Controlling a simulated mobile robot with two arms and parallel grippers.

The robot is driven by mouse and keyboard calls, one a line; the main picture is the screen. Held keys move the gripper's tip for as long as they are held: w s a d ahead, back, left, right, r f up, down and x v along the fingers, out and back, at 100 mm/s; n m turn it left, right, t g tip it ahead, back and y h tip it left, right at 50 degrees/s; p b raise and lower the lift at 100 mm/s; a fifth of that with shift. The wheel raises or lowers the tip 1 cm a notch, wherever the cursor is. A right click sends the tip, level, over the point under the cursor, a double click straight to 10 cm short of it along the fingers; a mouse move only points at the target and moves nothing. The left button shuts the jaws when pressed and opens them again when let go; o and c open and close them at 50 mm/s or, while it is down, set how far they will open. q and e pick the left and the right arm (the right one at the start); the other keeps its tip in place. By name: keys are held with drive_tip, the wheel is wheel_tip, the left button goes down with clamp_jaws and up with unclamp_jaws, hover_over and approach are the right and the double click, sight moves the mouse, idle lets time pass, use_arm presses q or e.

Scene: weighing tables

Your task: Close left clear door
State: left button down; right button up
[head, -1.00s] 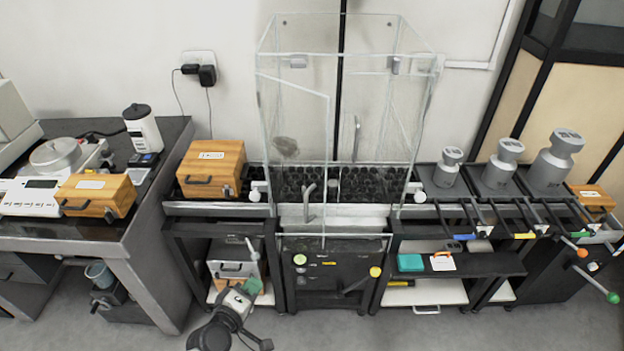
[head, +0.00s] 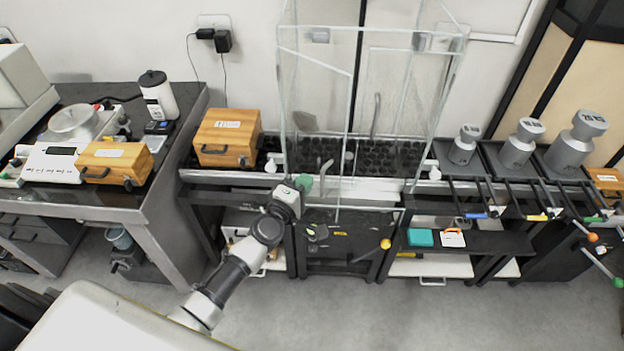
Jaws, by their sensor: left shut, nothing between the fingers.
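The clear enclosure (head: 458,62) stands in the middle of the bench. Its left clear door (head: 350,110) looks swung out toward me, its free edge forward of the frame. A bent grey handle (head: 325,168) shows at the lower part of this door. My left gripper (head: 304,184) is shut and empty, just left of the handle and near the enclosure's lower front left corner. I cannot tell whether it touches the glass. Its green tip points toward the enclosure. My right gripper is not in view.
A wooden box (head: 227,138) sits left of the enclosure. Several metal weights (head: 519,143) stand on the right, with colored-tipped levers in front. A dark cabinet front with a yellow knob (head: 385,244) lies below. The floor in front is clear.

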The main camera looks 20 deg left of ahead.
use_arm(q)
drive_tip(key=shift+w+d, duration=0.55)
drive_tip(key=shift+d, duration=0.25)
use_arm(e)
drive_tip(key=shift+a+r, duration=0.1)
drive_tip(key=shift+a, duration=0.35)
